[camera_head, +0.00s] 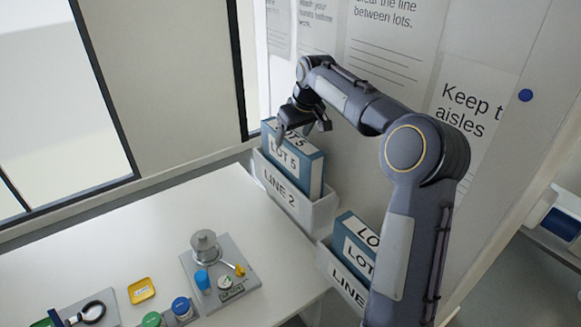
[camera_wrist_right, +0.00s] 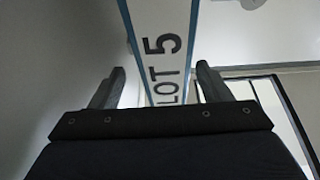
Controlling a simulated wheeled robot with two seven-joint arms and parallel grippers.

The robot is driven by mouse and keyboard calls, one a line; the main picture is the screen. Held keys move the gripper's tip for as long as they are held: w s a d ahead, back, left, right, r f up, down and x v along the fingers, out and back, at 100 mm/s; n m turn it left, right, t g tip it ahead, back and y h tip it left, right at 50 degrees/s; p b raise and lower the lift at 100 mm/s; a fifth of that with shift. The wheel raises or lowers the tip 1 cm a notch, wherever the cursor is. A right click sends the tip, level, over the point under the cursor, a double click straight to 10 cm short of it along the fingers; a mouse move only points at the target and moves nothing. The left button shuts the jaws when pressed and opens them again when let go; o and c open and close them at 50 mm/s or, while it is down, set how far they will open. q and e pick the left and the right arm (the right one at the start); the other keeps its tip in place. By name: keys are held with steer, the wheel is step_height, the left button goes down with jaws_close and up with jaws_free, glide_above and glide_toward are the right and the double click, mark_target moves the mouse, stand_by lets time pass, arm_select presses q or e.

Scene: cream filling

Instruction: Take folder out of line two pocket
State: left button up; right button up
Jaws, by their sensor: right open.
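The blue folder (camera_head: 306,170) with a white LOT 5 label stands upright in the white LINE 2 pocket (camera_head: 318,213) on the wall, its upper part above the rim. My right gripper (camera_head: 304,129) is open at the folder's top edge. In the right wrist view the folder's spine (camera_wrist_right: 167,45), marked LOT 5, runs between the two spread fingers, with a gap on each side. Whether a finger touches it I cannot tell. The arm covers a little of the folder's top. My left gripper is not in view.
A second white pocket (camera_head: 340,271) with another blue LOT folder (camera_head: 356,243) is at lower right, partly behind my arm. The white table (camera_head: 100,245) holds a grey tray with a metal pot, bottles, a yellow dish and a magnifier. Posters hang on the wall behind.

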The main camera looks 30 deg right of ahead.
mark_target(290, 168)
steer(key=x, duration=0.2)
steer(key=p+x, duration=0.1)
steer(key=x, duration=0.1)
steer(key=shift+a+f, duration=0.2)
steer(key=shift+a, duration=0.05)
steer(key=shift+f, duration=0.2)
stand_by(0.3)
jaws_close()
stand_by(0.5)
